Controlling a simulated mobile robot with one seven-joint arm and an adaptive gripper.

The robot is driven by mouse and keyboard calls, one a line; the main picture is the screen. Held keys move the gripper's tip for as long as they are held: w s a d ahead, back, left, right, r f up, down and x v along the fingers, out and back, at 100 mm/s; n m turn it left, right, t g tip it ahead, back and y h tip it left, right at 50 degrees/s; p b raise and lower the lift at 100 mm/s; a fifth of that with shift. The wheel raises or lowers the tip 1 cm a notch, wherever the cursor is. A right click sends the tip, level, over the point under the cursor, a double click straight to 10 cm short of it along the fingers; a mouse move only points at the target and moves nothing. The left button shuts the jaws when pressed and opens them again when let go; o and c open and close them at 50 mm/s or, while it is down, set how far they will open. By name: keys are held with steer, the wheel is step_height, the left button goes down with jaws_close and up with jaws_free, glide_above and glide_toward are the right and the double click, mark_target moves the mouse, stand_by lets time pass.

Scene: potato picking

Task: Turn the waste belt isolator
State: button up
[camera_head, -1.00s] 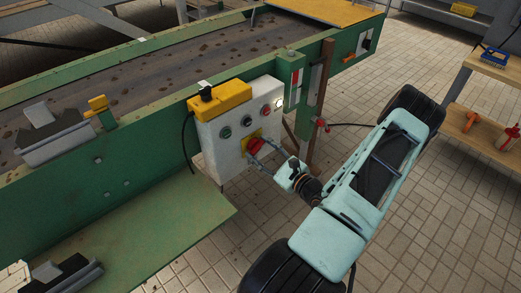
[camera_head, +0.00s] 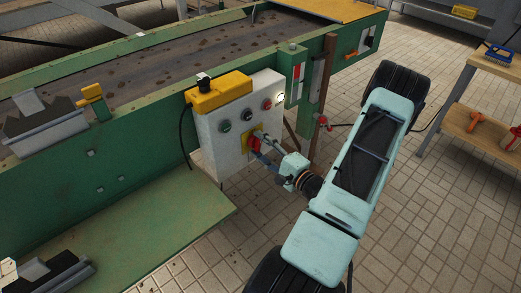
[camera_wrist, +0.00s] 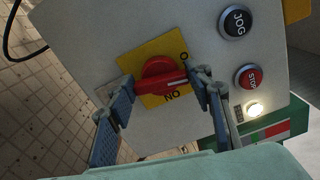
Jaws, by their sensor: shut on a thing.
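The waste belt isolator is a red rotary handle (camera_wrist: 158,74) on a yellow plate (camera_wrist: 133,62), low on the white control box (camera_head: 213,150). The handle also shows in the head view (camera_head: 254,145), partly behind my gripper. My gripper (camera_wrist: 163,88) is shut on the handle, with one blue-padded finger at each side of it. In the wrist view the handle's bar lies nearly level, its right end between the marks "O" and "ON", which appear turned in the picture.
A JOG button (camera_wrist: 234,22), a red STOP button (camera_wrist: 248,77) and a lit lamp (camera_wrist: 254,109) sit near my right finger. The green conveyor (camera_head: 130,118) stands behind the box. A brown post (camera_head: 322,100) rises to the box's right. A wooden shelf (camera_head: 480,118) stands farther right.

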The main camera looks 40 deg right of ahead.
steer(key=shift+f+n+b, duration=0.1)
steer(key=shift+n+b, duration=0.6)
steer(key=shift+n, duration=0.4)
steer(key=o, duration=1.2)
steer(key=shift+c, duration=0.2)
